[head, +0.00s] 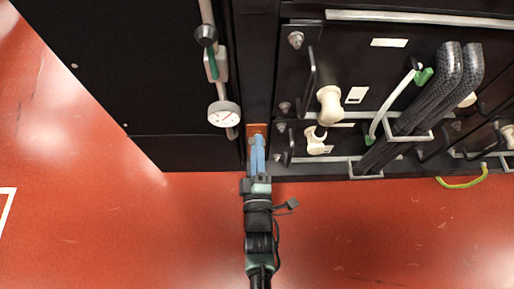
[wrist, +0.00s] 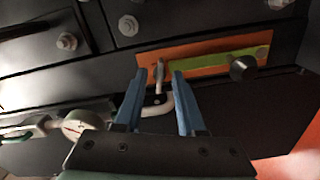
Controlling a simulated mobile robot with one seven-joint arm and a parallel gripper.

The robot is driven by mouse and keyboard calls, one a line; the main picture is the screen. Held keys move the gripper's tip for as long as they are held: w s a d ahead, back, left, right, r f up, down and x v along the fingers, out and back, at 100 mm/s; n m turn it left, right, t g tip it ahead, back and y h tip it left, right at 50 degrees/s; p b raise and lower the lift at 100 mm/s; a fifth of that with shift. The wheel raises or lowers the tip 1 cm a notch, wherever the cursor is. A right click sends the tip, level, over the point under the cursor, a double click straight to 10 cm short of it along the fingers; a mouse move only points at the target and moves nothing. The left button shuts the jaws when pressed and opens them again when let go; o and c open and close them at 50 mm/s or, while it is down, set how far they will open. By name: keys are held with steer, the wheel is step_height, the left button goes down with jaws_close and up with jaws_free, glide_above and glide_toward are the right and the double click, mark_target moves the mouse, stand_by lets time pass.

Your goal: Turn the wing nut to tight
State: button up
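An orange plate (wrist: 215,50) with a green strip (wrist: 235,58) runs across the dark panel in the wrist view. The likely wing nut (wrist: 159,72) is a small pale upright piece over the orange part, with a white bent piece below it. My gripper (wrist: 160,73) has two blue fingers, parted and empty. The pale piece shows between the fingertips; I cannot tell if they touch it. In the head view my gripper (head: 258,150) is at the orange plate (head: 258,129), and the nut is hidden.
A black knob (wrist: 243,68) sticks out right of the fingers. A round gauge (head: 224,114) on a pipe is left of my gripper. White fittings (head: 330,105) and thick black cables (head: 440,90) are to the right. Red floor (head: 120,220) is open in front.

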steer(key=shift+w, duration=0.2)
jaws_close()
